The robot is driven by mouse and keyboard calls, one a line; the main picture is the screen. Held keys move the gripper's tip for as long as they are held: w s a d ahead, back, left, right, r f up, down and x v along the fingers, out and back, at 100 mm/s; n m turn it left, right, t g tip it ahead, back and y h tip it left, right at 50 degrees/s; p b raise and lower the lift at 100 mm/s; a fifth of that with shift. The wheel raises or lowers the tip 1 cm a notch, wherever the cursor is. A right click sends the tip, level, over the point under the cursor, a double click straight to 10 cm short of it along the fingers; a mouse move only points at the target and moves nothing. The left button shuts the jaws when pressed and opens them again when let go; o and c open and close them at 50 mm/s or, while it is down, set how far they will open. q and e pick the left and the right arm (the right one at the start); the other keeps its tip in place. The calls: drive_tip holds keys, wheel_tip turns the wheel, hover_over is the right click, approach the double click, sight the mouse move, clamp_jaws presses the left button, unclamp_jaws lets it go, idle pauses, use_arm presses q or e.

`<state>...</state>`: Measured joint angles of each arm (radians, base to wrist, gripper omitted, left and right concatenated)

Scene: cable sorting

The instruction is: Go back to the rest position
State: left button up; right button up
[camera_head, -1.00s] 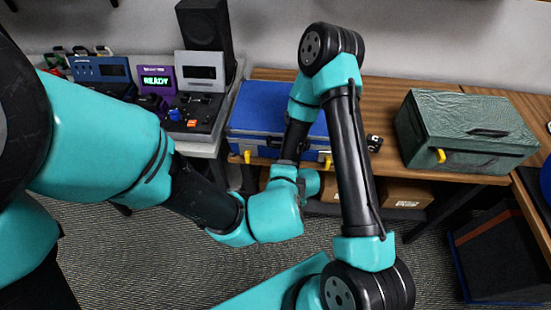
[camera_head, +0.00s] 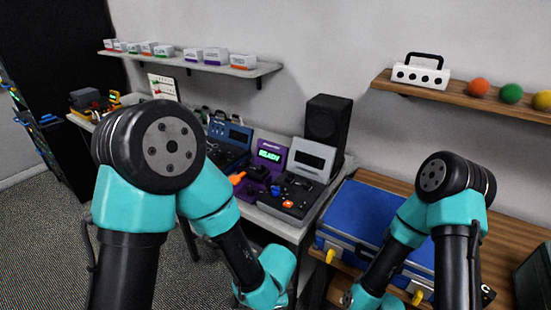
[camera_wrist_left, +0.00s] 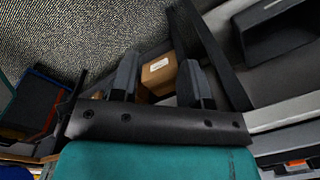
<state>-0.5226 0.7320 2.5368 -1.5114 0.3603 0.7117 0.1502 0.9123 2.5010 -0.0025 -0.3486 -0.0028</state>
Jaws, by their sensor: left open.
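My left gripper (camera_wrist_left: 158,82) shows in the left wrist view with its two dark fingers apart and nothing between them. Beyond the fingers lies a brown cardboard box (camera_wrist_left: 158,74) with a white label, at some distance. In the head view both of my arms are bent at the elbow and reach down toward the bottom edge. My left forearm hangs in front of the device bench, and my right forearm overlaps the blue case (camera_head: 365,212). Neither gripper's fingers can be seen in the head view.
A bench (camera_head: 283,232) holds a blue device (camera_head: 228,135), a purple device with a lit screen (camera_head: 268,155), a grey device (camera_head: 312,158) and a black speaker (camera_head: 328,125). Wall shelves carry small boxes and coloured balls (camera_head: 478,88). Carpet (camera_head: 50,215) is open at left.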

use_arm(q)
drive_tip(key=s+a+f+n+h, duration=0.1)
drive_tip(key=a+f+n+h, duration=0.1)
drive_tip(key=a+f+n, duration=0.5)
drive_tip(key=s+a+f+n+h, duration=0.2)
drive_tip(key=a+f+n, duration=0.6)
drive_tip(key=a, duration=0.6)
drive_tip(key=shift+a+n, duration=0.4)
drive_tip(key=shift+n, duration=0.6)
drive_tip(key=shift+d, duration=0.1)
